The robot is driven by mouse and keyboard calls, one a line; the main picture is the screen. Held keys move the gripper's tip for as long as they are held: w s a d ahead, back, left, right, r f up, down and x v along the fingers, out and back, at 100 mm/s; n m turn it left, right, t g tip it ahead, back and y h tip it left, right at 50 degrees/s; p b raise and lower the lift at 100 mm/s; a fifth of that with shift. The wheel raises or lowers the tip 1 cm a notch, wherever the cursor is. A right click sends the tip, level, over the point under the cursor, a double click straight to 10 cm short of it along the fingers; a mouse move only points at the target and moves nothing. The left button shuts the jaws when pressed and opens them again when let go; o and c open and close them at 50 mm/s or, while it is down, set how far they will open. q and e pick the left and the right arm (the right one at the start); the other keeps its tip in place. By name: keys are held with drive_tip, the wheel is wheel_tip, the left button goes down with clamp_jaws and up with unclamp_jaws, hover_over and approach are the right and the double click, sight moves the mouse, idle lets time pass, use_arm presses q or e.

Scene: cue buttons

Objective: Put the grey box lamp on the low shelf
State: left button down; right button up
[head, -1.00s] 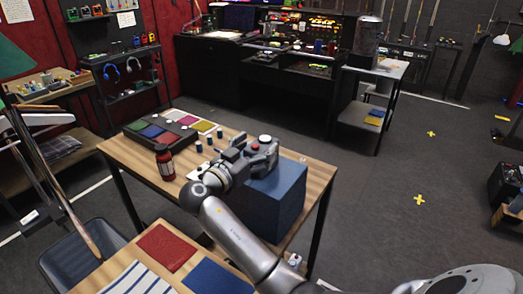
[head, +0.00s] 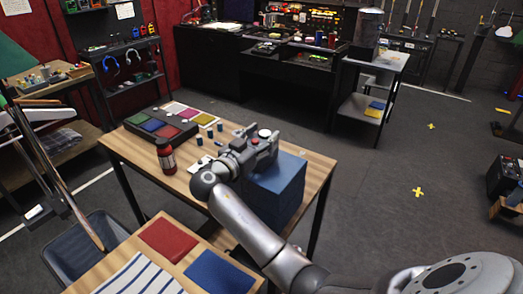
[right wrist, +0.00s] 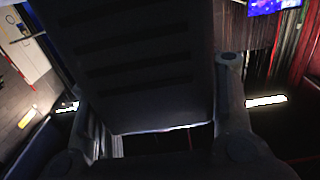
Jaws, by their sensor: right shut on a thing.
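My right gripper (head: 264,139) is above the blue box at the right end of the wooden table. It is shut on a dark grey, slotted, boxy thing, which I take to be the grey box lamp (right wrist: 150,65). In the right wrist view it fills the space between the two fingers. In the head view the gripper mostly hides it, and a small white disc shows between the fingers. The low shelf (head: 352,114) is the lower board of the stand at the back right, apart from the gripper. My left gripper is not in view.
The blue box (head: 277,190) stands under my right gripper. A red bottle (head: 166,157), several small blue-capped pieces and a tray of coloured pads (head: 160,128) are left of it. Yellow and blue items (head: 375,109) lie on the low shelf's right. Floor between table and stand is clear.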

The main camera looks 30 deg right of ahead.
drive_tip(key=shift+r, duration=0.1)
drive_tip(key=shift+c, duration=0.7)
